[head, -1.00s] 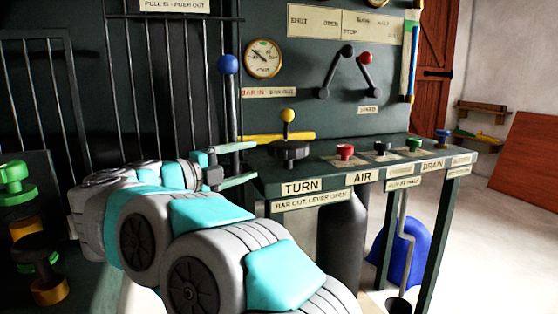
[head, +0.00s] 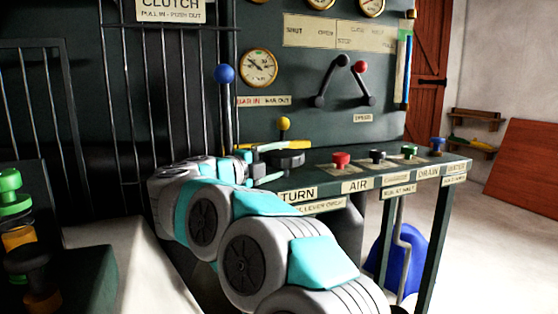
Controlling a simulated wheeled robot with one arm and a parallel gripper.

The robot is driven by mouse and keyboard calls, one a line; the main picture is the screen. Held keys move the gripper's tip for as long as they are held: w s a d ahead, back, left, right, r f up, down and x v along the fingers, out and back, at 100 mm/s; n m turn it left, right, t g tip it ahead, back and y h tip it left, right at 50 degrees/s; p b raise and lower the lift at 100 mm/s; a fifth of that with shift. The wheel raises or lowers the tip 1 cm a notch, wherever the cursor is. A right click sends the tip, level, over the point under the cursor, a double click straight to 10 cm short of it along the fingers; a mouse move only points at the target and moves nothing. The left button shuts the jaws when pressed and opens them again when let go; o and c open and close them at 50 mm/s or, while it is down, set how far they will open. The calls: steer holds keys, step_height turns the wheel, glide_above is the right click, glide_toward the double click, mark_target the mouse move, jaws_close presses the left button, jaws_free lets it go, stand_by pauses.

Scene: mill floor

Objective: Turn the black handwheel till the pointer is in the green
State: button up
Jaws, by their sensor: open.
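A dark, round handwheel-like disc (head: 288,159) sits at the left end of the bench, with a yellow ball knob (head: 284,124) above it. My gripper (head: 270,163) is open at its left side, one finger near the yellow bar and one lower. I cannot tell whether they touch the disc. A smaller black knob (head: 377,155) stands between a red and a green one on the bench; the gripper is well left of it. The round gauge (head: 258,68) on the panel has a small green mark near the top; its pointer is too small to read.
A blue-knobbed lever (head: 225,74) rises just behind my gripper. Red (head: 341,159), green (head: 409,152) and blue (head: 438,144) knobs line the bench. Two levers are on the panel. Open floor lies right.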

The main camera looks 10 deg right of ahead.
steer(key=shift+c, duration=0.3)
jaws_close()
steer(key=shift+f+n+t, duration=0.1)
steer(key=shift+n+t, duration=0.2)
steer(key=shift+s+d+n+t+y+b, duration=0.2)
steer(key=shift+n+t+y+b, duration=0.5)
steer(key=shift+t+y, duration=0.3)
steer(key=n+t+y, duration=0.1)
steer(key=y, duration=0.1)
steer(key=n+t+y+b, duration=0.1)
steer(key=n+t+y, duration=0.1)
steer(key=d+n+t+y, duration=0.1)
steer(key=n+y, duration=0.1)
steer(key=y, duration=0.1)
steer(key=shift+s+b, duration=0.2)
steer(key=shift+b, duration=0.1)
steer(key=n+y, duration=0.2)
steer(key=n+t+y, duration=0.1)
steer(key=y, duration=0.2)
steer(key=shift+d+n, duration=0.15)
steer(key=shift+n, duration=0.25)
steer(key=shift+w+d+n+g+y, duration=0.1)
steer(key=shift+n+g+y, duration=0.15)
steer(key=shift+n+y, duration=1.35)
steer(key=shift+d+n+g+y, duration=0.2)
steer(key=shift+n+y, duration=0.6)
steer(key=shift+y, duration=1.5)
steer(key=shift+a+y, duration=0.15)
steer(key=shift+y, duration=0.15)
